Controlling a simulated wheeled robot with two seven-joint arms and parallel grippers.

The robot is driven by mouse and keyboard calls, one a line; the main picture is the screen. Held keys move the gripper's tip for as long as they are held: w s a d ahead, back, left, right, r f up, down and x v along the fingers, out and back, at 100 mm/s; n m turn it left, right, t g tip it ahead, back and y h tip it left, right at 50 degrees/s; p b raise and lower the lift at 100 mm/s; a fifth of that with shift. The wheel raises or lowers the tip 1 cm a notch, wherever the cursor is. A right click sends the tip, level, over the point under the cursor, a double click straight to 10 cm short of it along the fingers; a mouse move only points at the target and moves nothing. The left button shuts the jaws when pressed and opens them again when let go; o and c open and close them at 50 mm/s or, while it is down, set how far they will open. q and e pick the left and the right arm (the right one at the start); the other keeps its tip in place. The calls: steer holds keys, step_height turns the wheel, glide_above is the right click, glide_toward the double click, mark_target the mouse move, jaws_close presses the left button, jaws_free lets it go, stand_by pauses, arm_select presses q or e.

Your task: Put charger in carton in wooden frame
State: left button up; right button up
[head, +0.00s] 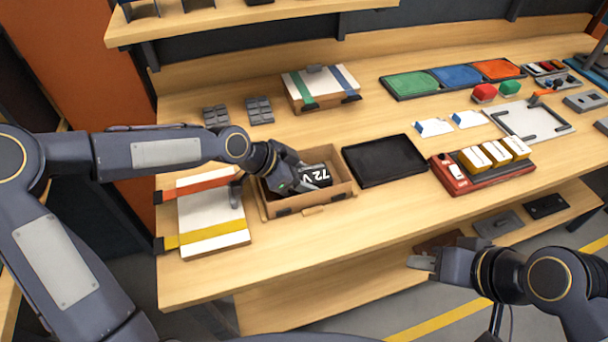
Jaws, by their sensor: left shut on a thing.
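The charger (316,174), a dark block marked "72 V" upside down, is at the carton in the head view. The open carton (336,193) is brown and lies within the wooden frame (264,213) near the table's front edge. My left gripper (299,181) reaches in from the left and is shut on the charger, inside or just above the carton. The gripper hides part of the charger, and I cannot tell whether it touches the carton floor. My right gripper (422,262) is empty, in front of the table edge; its finger gap is unclear.
A strapped white box (211,211) lies left of the carton, another (320,87) behind it. A black tray (384,161) is close on the right, then a red holder (450,176) with yellow-and-white blocks. Small grey holders (260,110) stand behind. A shelf overhangs the back.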

arm_select(q)
steer(key=o, duration=1.3)
